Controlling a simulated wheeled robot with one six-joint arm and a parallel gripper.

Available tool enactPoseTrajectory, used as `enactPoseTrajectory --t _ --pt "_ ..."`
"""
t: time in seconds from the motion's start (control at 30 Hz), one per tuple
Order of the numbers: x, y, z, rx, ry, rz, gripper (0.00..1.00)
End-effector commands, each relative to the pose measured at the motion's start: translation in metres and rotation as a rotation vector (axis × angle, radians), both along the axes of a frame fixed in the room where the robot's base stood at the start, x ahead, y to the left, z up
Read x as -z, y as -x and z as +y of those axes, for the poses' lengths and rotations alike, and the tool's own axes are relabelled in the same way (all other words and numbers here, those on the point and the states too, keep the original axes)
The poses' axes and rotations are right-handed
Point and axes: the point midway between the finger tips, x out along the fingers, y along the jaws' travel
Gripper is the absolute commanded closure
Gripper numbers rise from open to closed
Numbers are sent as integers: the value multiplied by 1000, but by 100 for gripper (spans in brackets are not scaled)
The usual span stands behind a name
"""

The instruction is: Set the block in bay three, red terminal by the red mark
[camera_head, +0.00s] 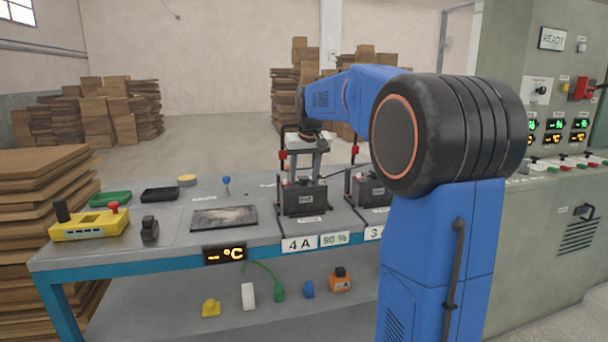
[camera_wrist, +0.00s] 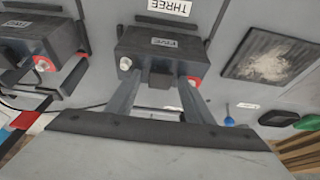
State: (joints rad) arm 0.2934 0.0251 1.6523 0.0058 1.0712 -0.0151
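A dark grey block (camera_head: 302,202) stands upright on the bench behind a small white label. In the wrist view the block (camera_wrist: 150,42) carries an upside-down plate that seems to read FIVE, and the label beyond it (camera_wrist: 170,7) reads THREE. Its red terminal (camera_wrist: 193,82) is on the right in the wrist view; a pale terminal (camera_wrist: 125,63) is on the left. My gripper (camera_wrist: 160,82) is over the block, its two fingers apart on either side of the dark middle lug; small gaps seem to show. I cannot make out a red mark at this bay.
A second block (camera_head: 370,189) stands just right, partly behind my arm; it also shows in the wrist view (camera_wrist: 40,45). Posts with red clamps (camera_head: 283,155) rise behind the blocks. A dark mat (camera_head: 224,218) lies left. A yellow control box (camera_head: 90,224) sits at the bench's left end.

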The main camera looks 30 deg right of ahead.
Motion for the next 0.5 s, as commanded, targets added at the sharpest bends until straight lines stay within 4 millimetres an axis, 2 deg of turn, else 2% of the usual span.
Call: enactPoseTrajectory --t 0.3,0.5 --pt "-2 0 0 0 0 0 53" --pt "-23 8 2 0 1 -3 53"
